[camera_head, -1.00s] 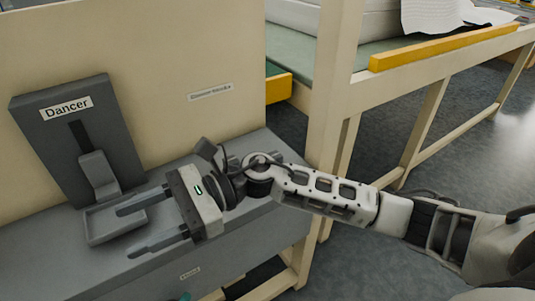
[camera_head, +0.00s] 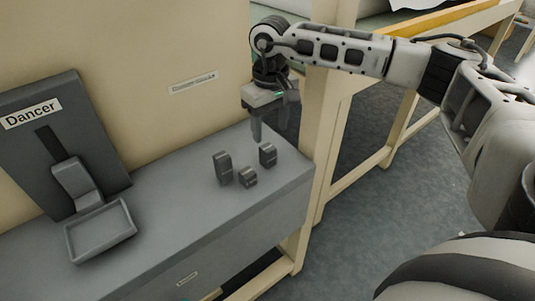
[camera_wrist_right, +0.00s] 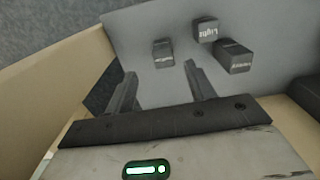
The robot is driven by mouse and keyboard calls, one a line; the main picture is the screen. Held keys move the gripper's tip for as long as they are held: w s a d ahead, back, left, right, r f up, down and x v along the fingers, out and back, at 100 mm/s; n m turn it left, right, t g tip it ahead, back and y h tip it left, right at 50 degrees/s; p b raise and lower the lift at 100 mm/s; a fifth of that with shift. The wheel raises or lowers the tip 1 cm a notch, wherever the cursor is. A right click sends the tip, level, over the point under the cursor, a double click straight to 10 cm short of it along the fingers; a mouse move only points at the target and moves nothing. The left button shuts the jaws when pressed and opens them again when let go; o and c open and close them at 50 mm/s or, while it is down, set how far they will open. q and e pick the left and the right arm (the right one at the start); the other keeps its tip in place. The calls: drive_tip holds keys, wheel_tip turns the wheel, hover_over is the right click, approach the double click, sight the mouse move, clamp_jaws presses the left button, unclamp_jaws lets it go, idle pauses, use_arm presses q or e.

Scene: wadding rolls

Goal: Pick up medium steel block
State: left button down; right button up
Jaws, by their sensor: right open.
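Three dark steel blocks stand on the grey bench. By size, the medium steel block looks to be the right one (camera_head: 267,155); it is at the left in the right wrist view (camera_wrist_right: 163,53), its label too small to read. The short front block (camera_head: 247,177) reads "Light" in the wrist view (camera_wrist_right: 205,29). The tallest block (camera_head: 223,167) stands at the left; it also shows in the wrist view (camera_wrist_right: 234,57). My right gripper (camera_head: 258,135) is open and empty, pointing down just above and behind the blocks, nearest the right one. My left gripper is out of view.
The grey bench (camera_head: 170,200) has clear surface left of the blocks. A "Dancer" stand (camera_head: 60,140) with a shallow tray (camera_head: 100,232) is at the left. A beige post (camera_head: 318,130) rises close to the right, with a beige panel (camera_head: 180,50) behind.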

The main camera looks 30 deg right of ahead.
sight(269, 148)
drive_tip(key=f, duration=0.9)
drive_tip(key=shift+s+a+p, duration=0.1)
drive_tip(key=shift+a+p, duration=0.15)
drive_tip(key=shift+p, duration=0.15)
drive_tip(key=c, duration=1.1)
drive_tip(key=shift+r, duration=0.1)
clamp_jaws()
drive_tip(key=shift+r, duration=0.1)
